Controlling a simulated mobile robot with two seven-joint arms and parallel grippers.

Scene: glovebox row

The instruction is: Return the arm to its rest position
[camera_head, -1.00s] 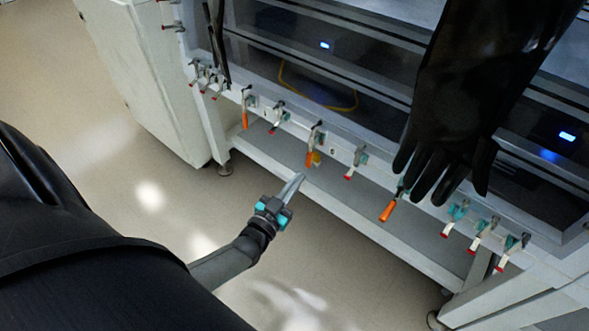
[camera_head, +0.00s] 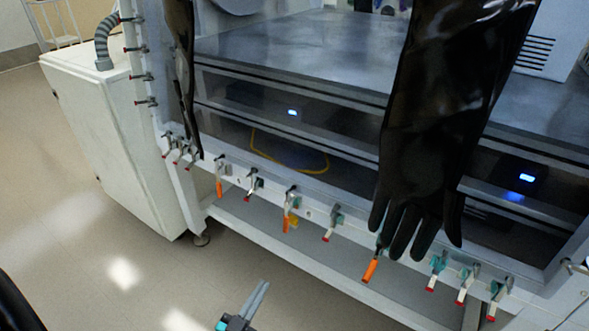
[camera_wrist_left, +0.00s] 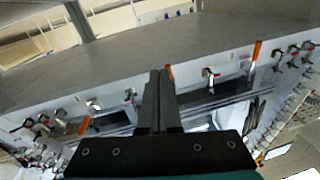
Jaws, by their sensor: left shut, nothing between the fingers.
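My left gripper (camera_head: 254,300) shows at the bottom of the head view, in front of the glovebox. Its fingers are together and hold nothing. The fingers also show in the left wrist view (camera_wrist_left: 160,85), pressed side by side with nothing between them. The gripper is in the air, apart from the glovebox and its clamps. The rest of my left arm is mostly out of the head view. My right gripper is not in view.
The glovebox front carries a row of toggle clamps, some with orange handles (camera_head: 370,270). Large black gloves (camera_head: 425,130) hang before it. A grey lower shelf (camera_head: 300,248) runs below. A white cabinet (camera_head: 115,150) stands at left. The floor (camera_head: 70,230) in front is clear.

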